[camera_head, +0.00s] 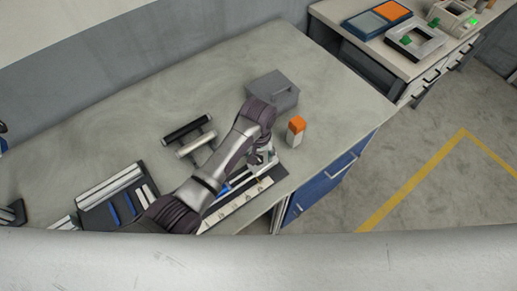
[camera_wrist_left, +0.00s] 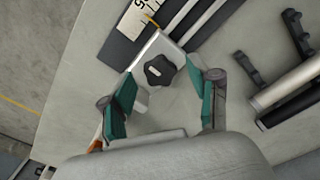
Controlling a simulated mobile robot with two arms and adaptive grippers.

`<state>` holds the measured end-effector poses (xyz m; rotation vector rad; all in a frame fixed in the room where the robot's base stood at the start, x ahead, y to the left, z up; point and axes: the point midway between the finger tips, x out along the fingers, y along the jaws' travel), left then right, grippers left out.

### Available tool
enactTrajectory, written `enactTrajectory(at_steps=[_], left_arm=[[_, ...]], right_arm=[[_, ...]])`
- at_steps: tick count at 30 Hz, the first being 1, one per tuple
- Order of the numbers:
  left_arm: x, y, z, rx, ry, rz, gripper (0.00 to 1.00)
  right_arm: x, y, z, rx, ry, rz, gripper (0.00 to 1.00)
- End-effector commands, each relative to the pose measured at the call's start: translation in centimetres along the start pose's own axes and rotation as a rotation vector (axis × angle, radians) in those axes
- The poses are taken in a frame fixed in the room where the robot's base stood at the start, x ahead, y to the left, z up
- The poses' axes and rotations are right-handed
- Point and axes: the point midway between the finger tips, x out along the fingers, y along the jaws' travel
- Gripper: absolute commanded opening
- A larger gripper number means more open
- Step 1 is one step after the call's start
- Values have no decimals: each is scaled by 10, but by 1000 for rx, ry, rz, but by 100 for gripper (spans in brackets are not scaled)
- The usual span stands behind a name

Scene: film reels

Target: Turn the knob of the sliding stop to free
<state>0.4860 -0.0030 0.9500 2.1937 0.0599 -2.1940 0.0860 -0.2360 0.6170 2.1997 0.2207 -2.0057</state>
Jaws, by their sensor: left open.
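In the left wrist view, the sliding stop (camera_wrist_left: 151,48) is a pale grey block with a black star-shaped knob (camera_wrist_left: 160,70) on it. It sits at the end of dark and light rails, beside a white scale strip (camera_wrist_left: 133,20). My left gripper (camera_wrist_left: 163,84) is open, with its green-padded fingers on either side of the knob and a gap to each. In the head view, my left gripper (camera_head: 262,160) is over the far end of the rail bench (camera_head: 248,195), and my arm hides part of it. The knob's exact setting cannot be read. My right gripper is not in view.
A grey box (camera_head: 272,88) and an orange-topped white block (camera_head: 296,128) stand near the gripper. A rack with black and silver rollers (camera_head: 190,135) lies left of my arm. The table's right edge is close. The table's back is mostly clear.

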Motion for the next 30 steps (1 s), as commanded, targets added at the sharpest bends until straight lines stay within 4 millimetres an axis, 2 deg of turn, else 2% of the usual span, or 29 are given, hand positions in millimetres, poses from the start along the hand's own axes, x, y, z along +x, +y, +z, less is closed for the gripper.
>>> enactTrajectory(at_steps=[5, 12, 16, 21, 30], left_arm=[[-28, 1, -1, 0, 5, 3, 61], [-80, 1, -1, 0, 5, 4, 61], [-101, 0, -1, 0, 5, 2, 61], [-115, 0, -1, -1, 3, 1, 61], [-117, 0, 0, -1, 2, 1, 61]], right_arm=[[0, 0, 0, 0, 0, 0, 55], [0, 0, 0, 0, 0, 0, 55], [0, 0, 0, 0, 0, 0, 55], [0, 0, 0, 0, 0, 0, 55], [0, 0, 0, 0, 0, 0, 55]])
